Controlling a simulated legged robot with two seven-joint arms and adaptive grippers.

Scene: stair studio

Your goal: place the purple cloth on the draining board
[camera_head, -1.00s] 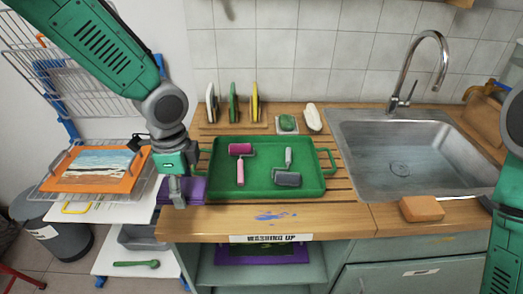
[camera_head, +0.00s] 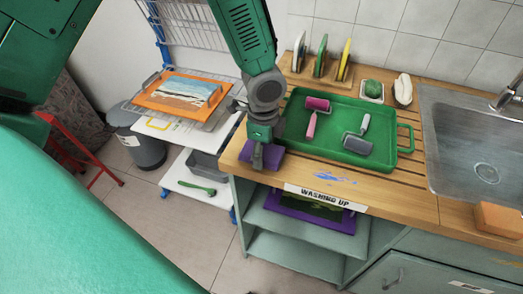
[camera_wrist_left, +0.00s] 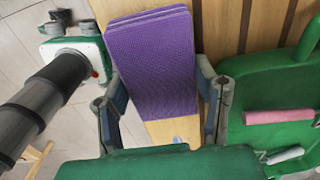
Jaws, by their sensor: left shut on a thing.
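The folded purple cloth (camera_head: 274,160) is at the left end of the wooden counter, left of the green tray. My left gripper (camera_head: 258,163) points down there and is shut on the cloth. In the left wrist view the cloth (camera_wrist_left: 152,62) lies between the two fingers, over bare wood. I cannot tell whether it touches the counter. The draining board (camera_head: 405,185) is the slatted wooden part of the counter, largely covered by the tray.
The green tray (camera_head: 398,153) holds a pink roller (camera_head: 316,104) and a grey roller (camera_head: 356,144). Upright brushes or plates (camera_head: 320,55) stand in a rack behind it. The sink (camera_head: 460,150) is on the right. A cart with an orange tray (camera_head: 150,98) stands left.

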